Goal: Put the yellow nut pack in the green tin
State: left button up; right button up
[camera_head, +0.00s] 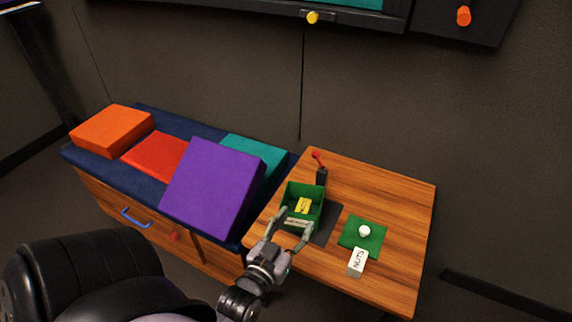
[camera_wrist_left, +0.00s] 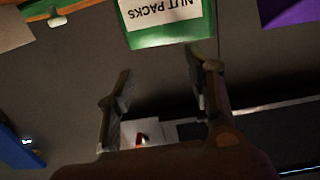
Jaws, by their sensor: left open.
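The green tin (camera_head: 319,193) stands open on the wooden table in the head view. The yellow nut pack (camera_head: 303,205) lies inside it. The tin's front also shows in the left wrist view (camera_wrist_left: 172,40), with a white label reading "NUT PACKS". My left gripper (camera_head: 296,221) is open and empty in front of the tin, on its near side. In the left wrist view its two fingers (camera_wrist_left: 160,72) are apart with nothing between them. The nut pack is hidden in the wrist view. My right gripper is not in view.
A purple cushion (camera_head: 212,187) is at left. The table's right side is clear.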

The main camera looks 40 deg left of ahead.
pick_arm(q)
jog(key=d+f+g+h, duration=0.1)
jog(key=d+f+m+g+h, duration=0.1)
jog(key=d, duration=0.1)
jog(key=d+f+m+g+h, duration=0.1)
jog(key=shift+s+d+f+g, duration=0.15)
jog(key=shift+d+f+g, duration=0.25)
jog(key=s+d+f+g, duration=0.1)
jog(key=s+d+f+m+g+h, duration=0.1)
jog(key=g, duration=0.1)
jog(key=shift+s+d+f, duration=0.15)
jog(key=shift+s, duration=0.25)
jog(key=s+d+f+m+g, duration=0.1)
jog(key=s+f+g, duration=0.1)
jog(key=s+g, duration=0.4)
jog(key=shift+s+d+g, duration=0.15)
jog(key=shift+s+g, duration=0.15)
jog(key=shift+s, duration=2.35)
